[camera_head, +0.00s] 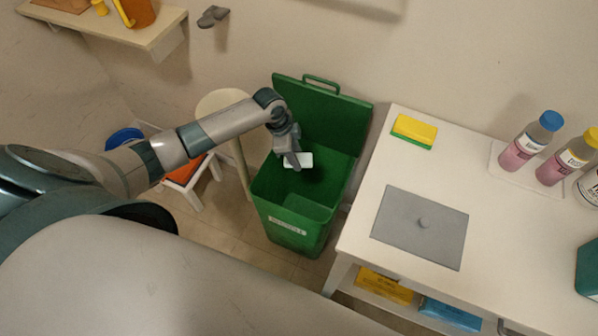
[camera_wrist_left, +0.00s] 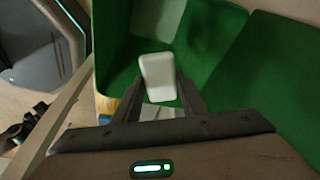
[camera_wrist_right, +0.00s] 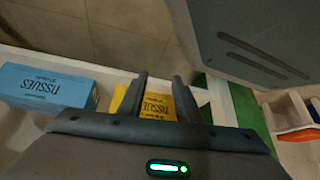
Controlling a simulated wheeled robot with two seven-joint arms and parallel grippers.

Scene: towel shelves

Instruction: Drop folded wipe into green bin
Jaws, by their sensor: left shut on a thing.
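The folded wipe (camera_head: 298,160) is a small white rectangular pad. It hangs over the open mouth of the green bin (camera_head: 290,236), whose lid (camera_head: 322,118) is tipped up at the back. My left gripper (camera_head: 292,161) is shut on the wipe. The left wrist view shows the wipe (camera_wrist_left: 161,77) between the two fingertips (camera_wrist_left: 160,84), with green bin walls around and below it. My right gripper (camera_wrist_right: 160,80) has its fingers apart with nothing held; it is not seen in the head view.
A white table (camera_head: 374,262) stands right of the bin, with a yellow-green sponge (camera_head: 414,131), a grey plate (camera_head: 420,228) and bottles (camera_head: 532,140). Yellow (camera_head: 384,286) and blue (camera_head: 450,314) tissue boxes lie on its lower shelf. A round stool (camera_head: 222,102) stands behind left.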

